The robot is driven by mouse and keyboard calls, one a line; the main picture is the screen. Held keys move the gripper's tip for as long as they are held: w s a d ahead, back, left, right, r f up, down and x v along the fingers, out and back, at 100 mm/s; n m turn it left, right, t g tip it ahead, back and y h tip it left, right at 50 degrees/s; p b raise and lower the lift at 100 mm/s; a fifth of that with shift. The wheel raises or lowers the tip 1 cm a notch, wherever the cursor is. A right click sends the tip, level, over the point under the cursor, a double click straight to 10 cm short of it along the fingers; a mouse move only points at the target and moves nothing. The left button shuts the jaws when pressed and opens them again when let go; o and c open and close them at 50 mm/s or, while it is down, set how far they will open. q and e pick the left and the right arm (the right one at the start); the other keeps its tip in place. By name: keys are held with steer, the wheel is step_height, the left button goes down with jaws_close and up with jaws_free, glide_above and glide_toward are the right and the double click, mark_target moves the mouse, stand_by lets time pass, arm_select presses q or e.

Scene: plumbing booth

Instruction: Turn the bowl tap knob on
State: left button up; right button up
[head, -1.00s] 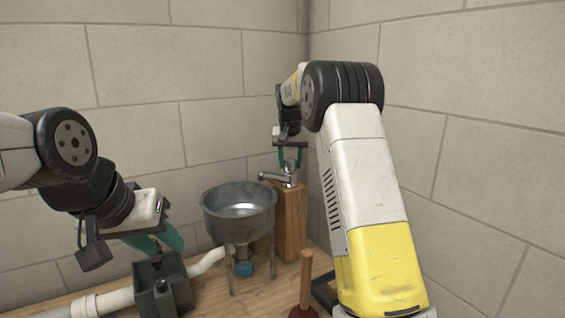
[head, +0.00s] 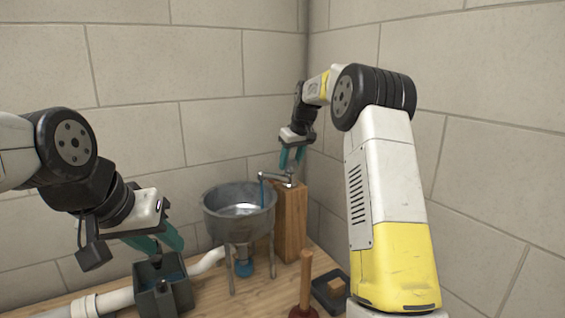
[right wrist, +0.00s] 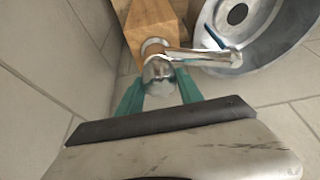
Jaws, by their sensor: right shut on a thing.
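The chrome bowl tap (head: 276,177) stands on a wooden block (head: 290,222), with its spout over the grey metal bowl (head: 240,212). A blue stream of water (head: 262,192) falls from the spout into the bowl. My right gripper (head: 291,165) is shut on the tap knob. In the right wrist view the round chrome knob (right wrist: 160,70) sits between the teal fingers of this gripper (right wrist: 160,92), beside the wooden block (right wrist: 152,25). My left gripper (head: 165,246) is at the lower left, its fingers apart over a dark grey box (head: 165,297).
A white pipe (head: 115,298) and a blue fitting (head: 244,268) lie below the bowl. A plunger (head: 305,285) stands at the front, beside a dark tray (head: 325,295) with a brown block. Walls close in behind and right. Blue water shows in the grey box.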

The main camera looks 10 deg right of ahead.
steer(key=n+y, duration=0.1)
steer(key=n, duration=0.2)
steer(key=shift+n+g, duration=0.3)
steer(key=shift+g, duration=0.1)
steer(key=shift+n+g+y, duration=0.5)
steer(key=shift+n+y, duration=0.1)
steer(key=shift+n, duration=1.2)
steer(key=shift+r, duration=0.1)
steer(key=o, duration=1.4)
steer(key=v, duration=0.7)
steer(key=shift+d+r, duration=0.15)
steer(key=shift+r, duration=0.2)
